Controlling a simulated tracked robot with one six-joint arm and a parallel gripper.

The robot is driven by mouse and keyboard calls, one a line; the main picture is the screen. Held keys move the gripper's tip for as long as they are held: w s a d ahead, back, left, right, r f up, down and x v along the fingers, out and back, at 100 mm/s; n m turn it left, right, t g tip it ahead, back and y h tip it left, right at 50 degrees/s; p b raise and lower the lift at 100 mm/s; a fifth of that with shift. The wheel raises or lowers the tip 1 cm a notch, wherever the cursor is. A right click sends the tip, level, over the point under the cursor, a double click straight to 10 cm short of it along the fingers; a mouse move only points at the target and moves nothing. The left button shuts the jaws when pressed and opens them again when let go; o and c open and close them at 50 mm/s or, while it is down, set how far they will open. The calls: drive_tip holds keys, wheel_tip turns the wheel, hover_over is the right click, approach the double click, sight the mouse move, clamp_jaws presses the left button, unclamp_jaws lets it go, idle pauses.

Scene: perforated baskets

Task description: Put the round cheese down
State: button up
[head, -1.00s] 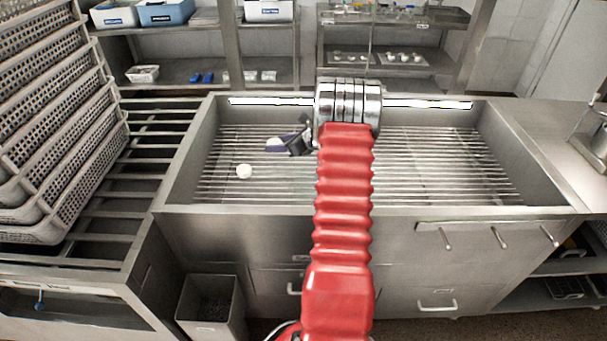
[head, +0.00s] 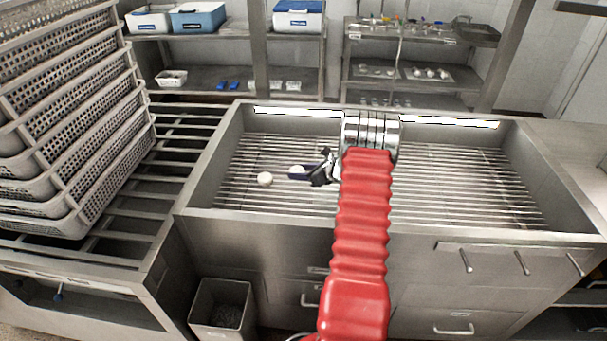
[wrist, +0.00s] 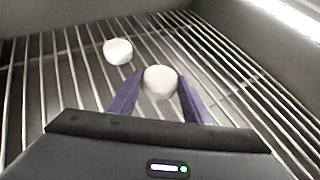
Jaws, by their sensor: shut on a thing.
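My gripper (wrist: 158,100) is shut on a round white cheese (wrist: 159,82), which sits between the tips of its purple fingers. In the head view my gripper (head: 308,172) is over the slatted rack inside the steel basin, with the held cheese (head: 297,171) partly hidden by the fingers. I cannot tell whether the held cheese touches the bars. A second round white piece (wrist: 118,51) rests on the bars to the left of the held one. It also shows in the head view (head: 265,179).
The steel basin (head: 330,222) has raised walls around the bar rack (head: 470,190). The right side of the rack is clear. A stack of perforated baskets (head: 75,130) stands at the left. A grey bin (head: 222,308) is on the floor.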

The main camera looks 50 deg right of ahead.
drive_tip(key=shift+f, duration=0.75)
drive_tip(key=shift+f, duration=0.15)
drive_tip(key=o, duration=1.1)
drive_tip(key=v, duration=1.2)
